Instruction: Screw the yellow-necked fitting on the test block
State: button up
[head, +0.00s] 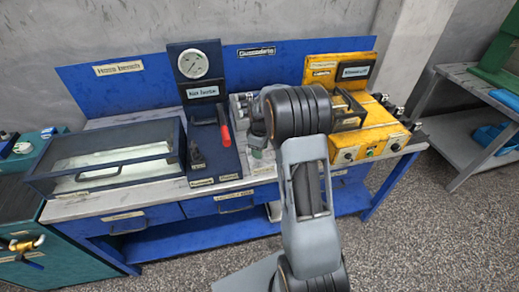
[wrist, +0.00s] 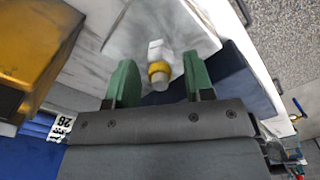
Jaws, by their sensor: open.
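In the wrist view, the yellow-necked fitting (wrist: 159,71) has a yellow ring, a pale tip toward me and a white part behind. It lies between the two green fingers of my gripper (wrist: 158,64), with a visible gap on both sides. My gripper is open and holds nothing. Behind the fitting is a pale grey block face (wrist: 180,28), which looks like the test block. The fitting stands out from it, but how far it is seated I cannot tell. In the head view, my arm hides most of this spot, and the fitting cannot be made out.
A yellow control box (head: 368,125) stands on the bench to the right. A blue gauge panel (head: 200,70) with a red-handled lever (head: 224,130) stands left of my arm. A glass-lidded case (head: 110,160) fills the bench's left side. A grey shelf (head: 462,85) is far right.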

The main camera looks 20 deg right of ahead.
jog(key=n, duration=0.7)
jog(key=shift+n, duration=0.4)
grip_shut()
jog(key=m, duration=0.4)
jog(key=shift+c, duration=0.6)
grip_release()
jog(key=shift+r, duration=0.1)
jog(key=shift+r+p, duration=1.25)
jog(key=shift+r, duration=0.4)
